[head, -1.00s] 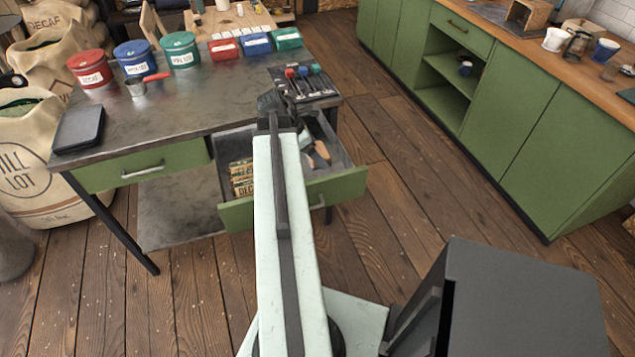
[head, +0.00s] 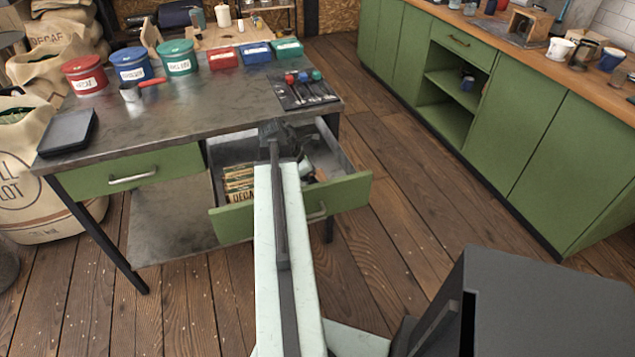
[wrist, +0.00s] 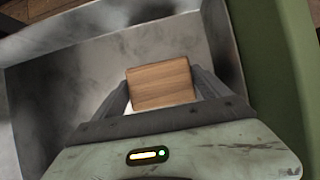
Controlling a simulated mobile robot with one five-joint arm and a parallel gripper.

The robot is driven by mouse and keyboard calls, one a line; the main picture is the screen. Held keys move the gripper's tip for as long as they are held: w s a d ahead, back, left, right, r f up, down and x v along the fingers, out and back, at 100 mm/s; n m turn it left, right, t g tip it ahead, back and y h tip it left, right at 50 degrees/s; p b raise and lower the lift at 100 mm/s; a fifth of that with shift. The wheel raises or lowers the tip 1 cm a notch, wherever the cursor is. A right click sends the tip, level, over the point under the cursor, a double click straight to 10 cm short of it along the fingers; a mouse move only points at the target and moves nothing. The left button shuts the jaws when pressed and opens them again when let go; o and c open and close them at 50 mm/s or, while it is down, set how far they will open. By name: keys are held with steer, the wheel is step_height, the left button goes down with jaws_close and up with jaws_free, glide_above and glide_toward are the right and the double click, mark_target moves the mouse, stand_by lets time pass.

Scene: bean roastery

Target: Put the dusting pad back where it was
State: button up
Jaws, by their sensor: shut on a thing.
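My gripper (wrist: 161,82) is shut on a wooden-backed block, which I take to be the dusting pad (wrist: 160,86). A small white patch shows just below the wood, between the fingers. In the wrist view the pad is over the bare grey inside of the open drawer (wrist: 60,85), with the green drawer front (wrist: 265,50) at the right. I cannot tell whether the pad touches the drawer floor. In the head view the open drawer (head: 345,192) is under the metal table, and my arm hides the fingers and the pad.
Labelled packets (head: 238,183) lie in the drawer's left part; other small items lie right of my arm. The metal tabletop (head: 200,105) holds tins, a scoop (head: 131,92), a black tablet-like object (head: 68,132) and a tool mat (head: 303,95). Green cabinets stand right; floor between is clear.

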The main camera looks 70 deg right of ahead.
steer(key=shift+f, duration=0.25)
steer(key=o, duration=1)
steer(key=shift+r, duration=0.1)
steer(key=shift+o, duration=0.2)
steer(key=shift+r, duration=0.25)
steer(key=p+v, duration=1)
steer(key=v, duration=0.2)
steer(key=shift+f, duration=0.1)
